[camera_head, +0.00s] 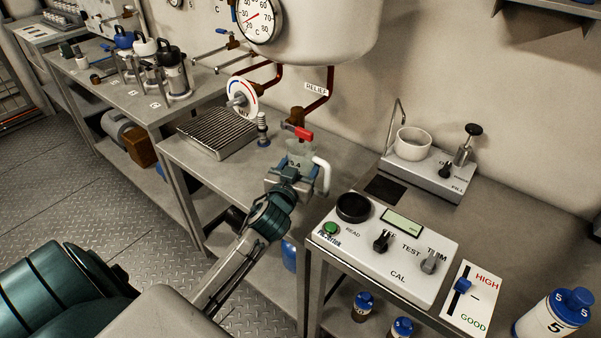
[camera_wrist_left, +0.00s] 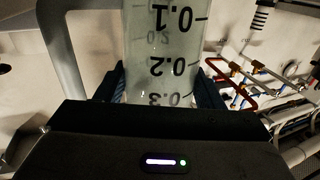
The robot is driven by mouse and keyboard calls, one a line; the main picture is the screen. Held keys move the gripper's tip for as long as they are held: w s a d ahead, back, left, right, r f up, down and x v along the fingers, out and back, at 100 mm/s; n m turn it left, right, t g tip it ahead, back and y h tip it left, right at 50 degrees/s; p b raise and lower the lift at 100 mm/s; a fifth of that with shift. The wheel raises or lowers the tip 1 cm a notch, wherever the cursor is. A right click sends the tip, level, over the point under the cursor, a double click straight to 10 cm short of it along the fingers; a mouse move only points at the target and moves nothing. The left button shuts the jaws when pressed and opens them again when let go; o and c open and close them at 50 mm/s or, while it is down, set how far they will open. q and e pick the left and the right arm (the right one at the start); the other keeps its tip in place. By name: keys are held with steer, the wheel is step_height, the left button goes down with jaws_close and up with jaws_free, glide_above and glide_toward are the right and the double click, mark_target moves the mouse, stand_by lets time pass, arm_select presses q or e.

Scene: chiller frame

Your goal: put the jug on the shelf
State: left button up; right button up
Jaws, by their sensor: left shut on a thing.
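A clear jug (camera_head: 301,153) with a white handle stands out in front of the red-handled tap (camera_head: 298,131) in the head view. My left gripper (camera_head: 291,178) is shut on the jug, with the handle to its right. In the left wrist view the jug (camera_wrist_left: 165,45) fills the space between the fingers, and its printed scale appears upside down. Its base is hidden by my gripper, so I cannot tell whether it touches the bench. A wall shelf (camera_head: 548,14) shows at the upper right, partly cut off. My right gripper is not in view.
A grey meter box (camera_head: 385,250) stands on the right bench, with a blue-capped bottle (camera_head: 553,315) at its right. A filling stand with a white cup (camera_head: 413,143) is behind it. A ribbed block (camera_head: 217,133) sits left of the jug. A tank (camera_head: 320,30) hangs above.

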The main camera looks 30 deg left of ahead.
arm_select(q)
steer(key=shift+f, duration=1.7)
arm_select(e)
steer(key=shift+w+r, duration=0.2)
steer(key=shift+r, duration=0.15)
arm_select(q)
steer(key=shift+f, duration=0.1)
steer(key=o, duration=1)
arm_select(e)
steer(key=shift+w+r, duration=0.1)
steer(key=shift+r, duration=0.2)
arm_select(q)
steer(key=shift+s, duration=0.45)
steer(key=b+v, duration=0.2)
steer(key=v, duration=0.7)
steer(key=shift+s+d, duration=0.2)
steer(key=shift+s, duration=0.15)
steer(key=shift+s+d+b, duration=0.15)
steer(key=shift+s+b, duration=0.15)
steer(key=shift+s, duration=0.4)
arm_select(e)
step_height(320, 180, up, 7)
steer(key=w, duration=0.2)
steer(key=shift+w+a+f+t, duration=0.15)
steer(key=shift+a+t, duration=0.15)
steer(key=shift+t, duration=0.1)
